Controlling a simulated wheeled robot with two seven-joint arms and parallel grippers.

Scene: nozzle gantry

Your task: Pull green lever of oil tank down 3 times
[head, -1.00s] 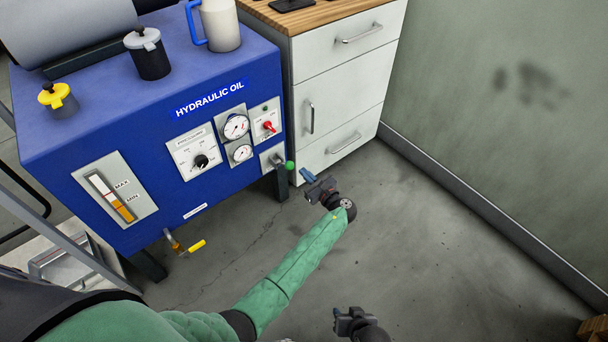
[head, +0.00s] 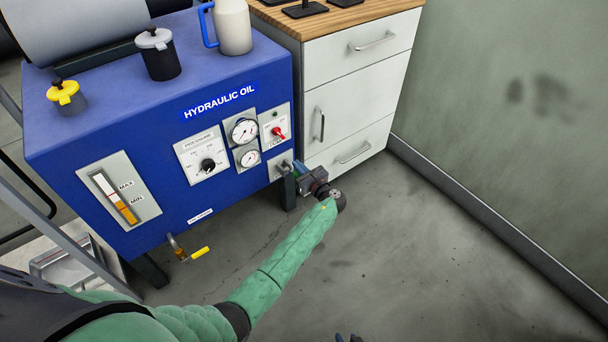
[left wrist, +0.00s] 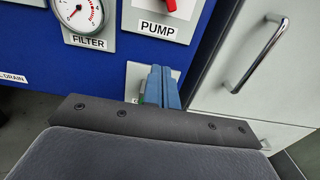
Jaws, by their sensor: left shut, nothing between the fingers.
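The blue hydraulic oil tank (head: 155,155) stands at the left in the head view. The lever's grey plate (head: 275,170) is at its lower right front corner. My left gripper (head: 297,168) is shut with nothing between its fingers, close in front of that plate. In the left wrist view, the blue fingers (left wrist: 164,86) cover most of the lever. Only a sliver of the green lever knob (left wrist: 141,99) shows beside them; I cannot tell whether they touch. Only a small tip of my right gripper (head: 346,338) shows at the bottom edge of the head view.
A white drawer cabinet (head: 355,95) stands close to the right of the tank. The red pump switch (head: 278,133) is above the lever plate. A yellow-handled drain valve (head: 198,254) juts out below the tank. The floor to the right is clear.

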